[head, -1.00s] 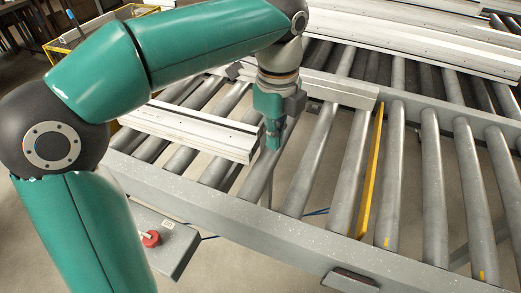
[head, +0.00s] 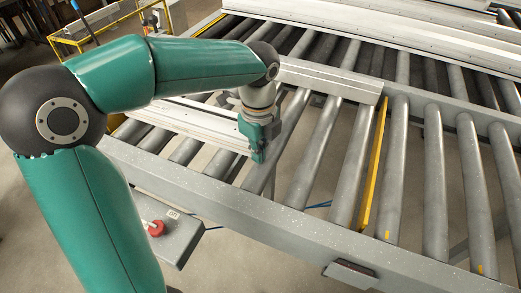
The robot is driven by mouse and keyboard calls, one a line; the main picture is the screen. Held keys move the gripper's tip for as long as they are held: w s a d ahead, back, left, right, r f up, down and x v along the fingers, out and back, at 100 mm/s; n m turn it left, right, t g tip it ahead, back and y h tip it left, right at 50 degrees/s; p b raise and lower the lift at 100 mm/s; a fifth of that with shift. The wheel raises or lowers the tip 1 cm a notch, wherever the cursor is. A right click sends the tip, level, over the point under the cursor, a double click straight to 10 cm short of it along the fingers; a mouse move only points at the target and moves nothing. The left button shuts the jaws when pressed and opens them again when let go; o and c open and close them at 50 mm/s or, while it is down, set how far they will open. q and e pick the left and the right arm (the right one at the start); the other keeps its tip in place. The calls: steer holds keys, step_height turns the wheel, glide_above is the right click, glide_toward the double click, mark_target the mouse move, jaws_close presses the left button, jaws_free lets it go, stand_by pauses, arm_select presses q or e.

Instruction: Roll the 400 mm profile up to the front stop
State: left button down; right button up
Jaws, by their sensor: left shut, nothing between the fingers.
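The pale aluminium profile (head: 195,122) lies across the rollers at the left of the conveyor; part of it is behind my left arm. The yellow upright plate (head: 372,170), which looks like the front stop, stands between rollers to the right, with a clear gap of bare rollers to the profile. My left gripper (head: 258,156) points down at the profile's right end, fingers shut and empty. It covers that end, so I cannot tell whether they touch. My right gripper is not in view.
A pale straight bar (head: 330,80) runs along the back of the rollers. A grey frame rail (head: 290,222) borders the front. A control box (head: 178,242) with a red button hangs at the front left. Long profiles (head: 430,40) lie on the rollers behind.

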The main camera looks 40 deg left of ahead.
mark_target(248, 142)
arm_select(q)
steer(key=shift+w+a+r, duration=0.1)
steer(key=shift+a, duration=1.55)
steer(key=shift+d, duration=0.8)
steer(key=d, duration=0.3)
steer(key=shift+d, duration=0.35)
step_height(248, 142, up, 10)
steer(key=shift+p, duration=0.3)
